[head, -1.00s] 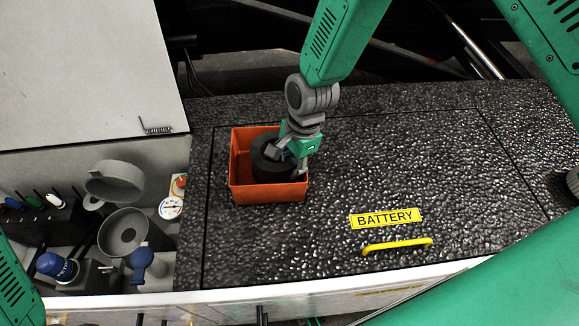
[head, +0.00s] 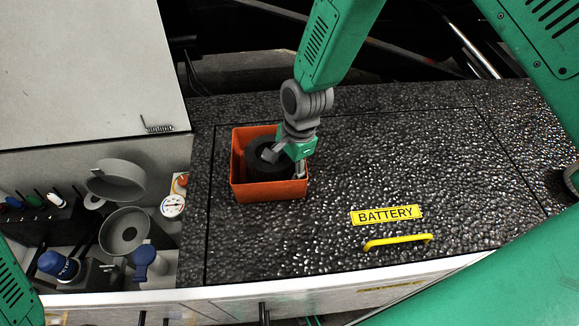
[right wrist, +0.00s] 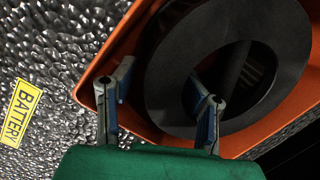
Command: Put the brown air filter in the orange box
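The air filter, a thick ring that looks dark grey to black rather than brown (head: 257,169), is inside the orange box (head: 268,191) on the dark textured top. The right wrist view shows the filter (right wrist: 270,35) with its round hole, within the box walls (right wrist: 128,42). My right gripper (head: 284,163) reaches down at the box's right side. In the right wrist view its fingers (right wrist: 158,98) are spread: one is over the hole, the other near the box rim with a gap to the filter. My left gripper is out of view.
A yellow BATTERY label (head: 386,215) and yellow handle (head: 398,242) are on the textured top to the right, which is otherwise clear.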

